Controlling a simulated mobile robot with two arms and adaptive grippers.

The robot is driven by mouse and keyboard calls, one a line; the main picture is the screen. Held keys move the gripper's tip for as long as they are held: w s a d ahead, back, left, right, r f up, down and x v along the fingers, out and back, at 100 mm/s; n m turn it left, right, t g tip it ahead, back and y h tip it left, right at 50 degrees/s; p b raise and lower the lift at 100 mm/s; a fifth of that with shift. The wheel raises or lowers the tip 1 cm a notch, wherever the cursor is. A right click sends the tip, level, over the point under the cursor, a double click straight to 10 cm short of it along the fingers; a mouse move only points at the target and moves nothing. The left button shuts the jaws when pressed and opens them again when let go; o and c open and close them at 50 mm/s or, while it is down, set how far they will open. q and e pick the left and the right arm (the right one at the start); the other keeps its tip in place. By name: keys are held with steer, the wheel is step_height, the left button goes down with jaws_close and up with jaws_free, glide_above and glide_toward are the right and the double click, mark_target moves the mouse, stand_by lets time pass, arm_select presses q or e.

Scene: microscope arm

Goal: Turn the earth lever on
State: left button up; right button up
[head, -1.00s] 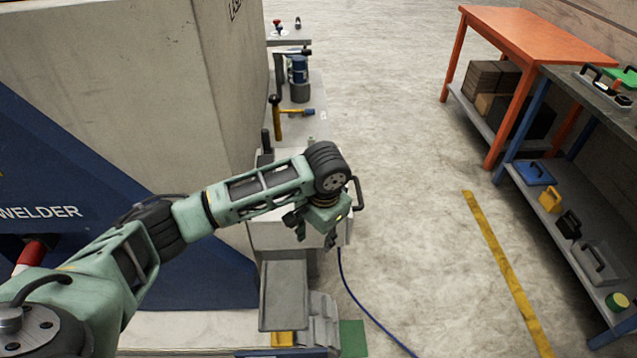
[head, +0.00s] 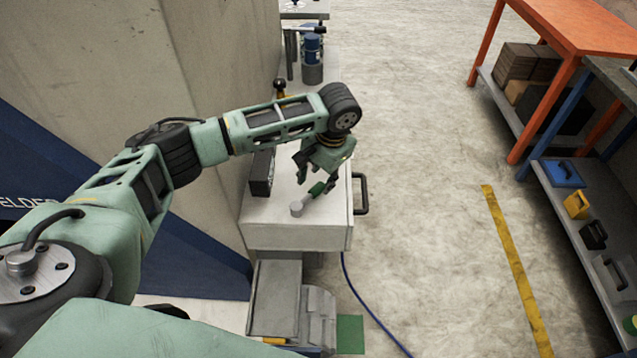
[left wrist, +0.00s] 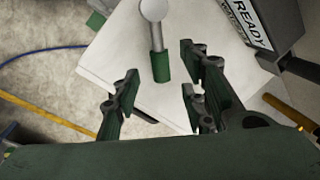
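The lever lies over the white box top; it has a round grey knob (head: 296,209), a short metal rod and a green sleeve (head: 316,188). In the left wrist view the lever's green sleeve (left wrist: 162,67) is near the fingertips, with its grey knob (left wrist: 153,10) beyond them. My left gripper (head: 318,178) is over the box top, close to the sleeve. I cannot tell whether a finger touches the sleeve. The lever's base is hard to make out. My right gripper is not in view.
The white box (head: 300,237) has a dark handle (head: 362,195) on its right side. A dark block (head: 262,172) stands at its left; the wrist view shows a READY sign (left wrist: 250,22) there. The large grey machine (head: 165,65) is on the left. Open floor (head: 420,150) lies right.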

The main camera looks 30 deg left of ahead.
mark_target(316, 189)
arm_select(q)
steer(key=f, duration=0.3)
steer(key=shift+w+a+f, duration=0.1)
steer(key=shift+a+f, duration=0.25)
steer(key=shift+a, duration=0.05)
steer(key=shift+f, duration=0.45)
steer(key=c, duration=0.8)
jaws_close()
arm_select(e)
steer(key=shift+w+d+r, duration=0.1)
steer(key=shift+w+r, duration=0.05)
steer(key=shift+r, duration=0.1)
